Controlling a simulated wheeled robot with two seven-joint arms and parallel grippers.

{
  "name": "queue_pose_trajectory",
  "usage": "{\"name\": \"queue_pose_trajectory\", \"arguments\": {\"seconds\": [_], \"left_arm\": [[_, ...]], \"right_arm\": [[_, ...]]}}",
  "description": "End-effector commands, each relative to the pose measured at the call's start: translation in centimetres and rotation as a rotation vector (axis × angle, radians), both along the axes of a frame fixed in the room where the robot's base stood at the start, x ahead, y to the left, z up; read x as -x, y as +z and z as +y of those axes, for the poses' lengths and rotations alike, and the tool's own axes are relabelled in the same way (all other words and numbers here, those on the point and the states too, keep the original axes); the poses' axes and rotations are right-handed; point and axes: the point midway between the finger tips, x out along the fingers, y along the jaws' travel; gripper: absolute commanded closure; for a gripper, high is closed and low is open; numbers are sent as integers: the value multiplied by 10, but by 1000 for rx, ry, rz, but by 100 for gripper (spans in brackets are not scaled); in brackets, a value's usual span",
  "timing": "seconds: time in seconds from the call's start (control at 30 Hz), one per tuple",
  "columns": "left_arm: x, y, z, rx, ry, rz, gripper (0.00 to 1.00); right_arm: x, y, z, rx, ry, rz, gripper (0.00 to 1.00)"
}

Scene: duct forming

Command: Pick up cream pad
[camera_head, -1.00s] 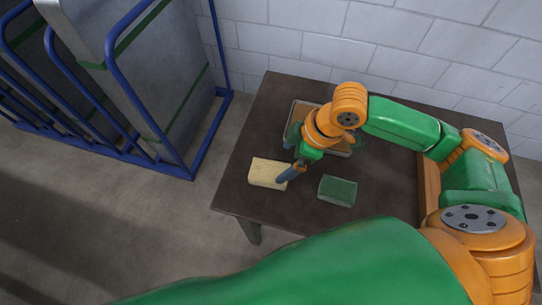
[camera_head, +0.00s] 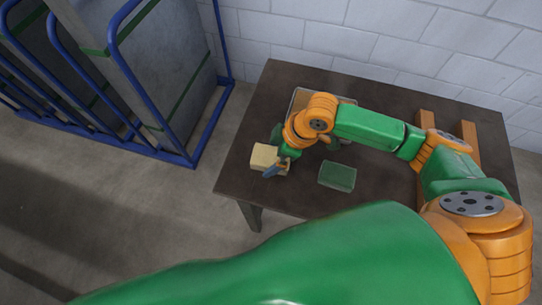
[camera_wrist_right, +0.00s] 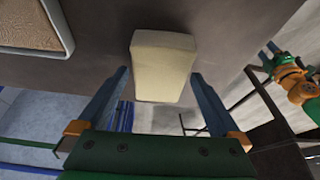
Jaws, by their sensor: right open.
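The cream pad (camera_head: 264,156) is a pale, thick block at the left part of the dark table. In the right wrist view the cream pad (camera_wrist_right: 165,62) shows between and beyond the fingertips. My right gripper (camera_head: 276,168) is at the pad's right side in the head view, partly covering it. In the right wrist view the right gripper (camera_wrist_right: 160,76) is open, with one blue finger on each side of the pad and small gaps visible. Whether either finger touches it, I cannot tell.
A green pad (camera_head: 337,177) lies on the table (camera_head: 300,201) to the right. A tray (camera_wrist_right: 68,32) with brown contents is behind my right arm. Wooden rails (camera_head: 470,138) are at the table's right. A blue-framed rack (camera_head: 217,105) stands to the left by a block wall.

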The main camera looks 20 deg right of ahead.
Motion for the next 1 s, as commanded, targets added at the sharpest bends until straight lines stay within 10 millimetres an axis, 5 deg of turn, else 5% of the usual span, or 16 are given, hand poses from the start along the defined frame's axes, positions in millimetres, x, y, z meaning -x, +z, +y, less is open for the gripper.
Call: {"name": "queue_pose_trajectory", "arguments": {"seconds": [0.27, 0.53, 0.83, 1.0], "left_arm": [[-1, 1, 0, 0, 0, -2, 50], [-1, 1, 0, 0, 0, -2, 50], [-1, -5, 0, 0, 0, -2, 50], [-1, -6, 0, 0, 0, -2, 50]], "right_arm": [[0, -1, 0, 0, 0, -1, 0], [0, -1, 0, 0, 0, -1, 73], [-1, 1, 0, -1, 0, -4, 75], [-2, 29, 0, -1, -1, -6, 75]]}}
